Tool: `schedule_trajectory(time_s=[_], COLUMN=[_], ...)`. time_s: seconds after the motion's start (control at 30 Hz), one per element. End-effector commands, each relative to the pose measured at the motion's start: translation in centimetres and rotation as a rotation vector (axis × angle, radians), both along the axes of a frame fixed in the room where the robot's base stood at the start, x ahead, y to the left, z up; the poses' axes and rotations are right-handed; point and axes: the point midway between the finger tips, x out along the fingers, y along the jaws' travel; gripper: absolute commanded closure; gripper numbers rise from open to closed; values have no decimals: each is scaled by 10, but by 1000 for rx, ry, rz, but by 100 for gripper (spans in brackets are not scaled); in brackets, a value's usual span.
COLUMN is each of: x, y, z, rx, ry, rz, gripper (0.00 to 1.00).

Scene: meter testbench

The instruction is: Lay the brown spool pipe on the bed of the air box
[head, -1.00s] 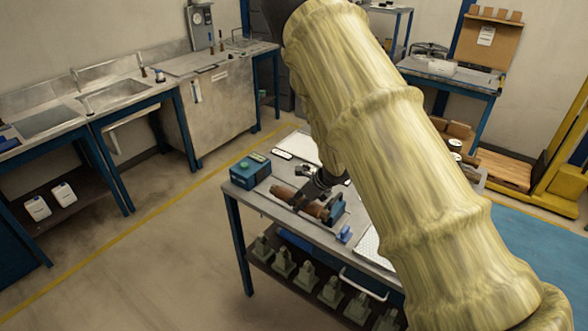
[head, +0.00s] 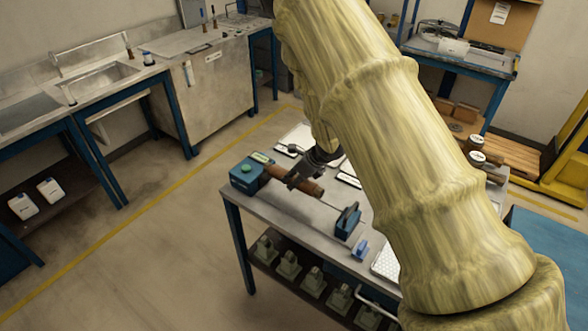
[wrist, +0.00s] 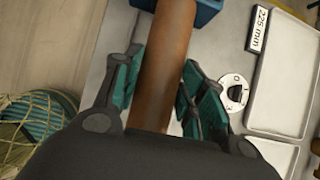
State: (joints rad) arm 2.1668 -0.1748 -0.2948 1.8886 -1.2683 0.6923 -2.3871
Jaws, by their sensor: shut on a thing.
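The brown spool pipe (head: 312,188) is held lengthwise in my gripper (head: 302,176). In the wrist view the pipe (wrist: 165,65) runs between the two teal-padded fingers (wrist: 160,85), which are shut on it. The air box (head: 250,174) is blue with a green display and stands at the bench's left end. A blue end block (head: 347,221) stands to the right of the pipe, with a gap and a thin rod between them. The pipe's left end is close to the box. I cannot tell whether the pipe touches the bed or hangs above it.
The grey bench (head: 258,207) has green-grey fixtures (head: 288,264) on its lower shelf. A small blue item (head: 360,249) and a white keyboard (head: 386,262) lie to the right. White trays (wrist: 288,55), a "225 mm" label (wrist: 262,27) and a dial (wrist: 233,92) lie beside the pipe.

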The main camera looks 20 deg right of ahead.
Motion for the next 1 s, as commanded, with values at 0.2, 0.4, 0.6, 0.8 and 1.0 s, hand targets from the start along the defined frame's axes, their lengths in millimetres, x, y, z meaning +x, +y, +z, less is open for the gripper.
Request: schedule_trajectory(time_s=[0.2, 0.4, 0.6, 0.8, 1.0], x=[-13, -12, -3, -2, -2], y=[-10, -14, -11, -10, -10], z=[3, -8, -29, -44, -49], rx=[0, 0, 0, 1, 0], ry=[-10, -8, 0, 3, 2], rz=[-14, -19, -15, -14, -13], gripper=[100, 100, 100, 100, 100])
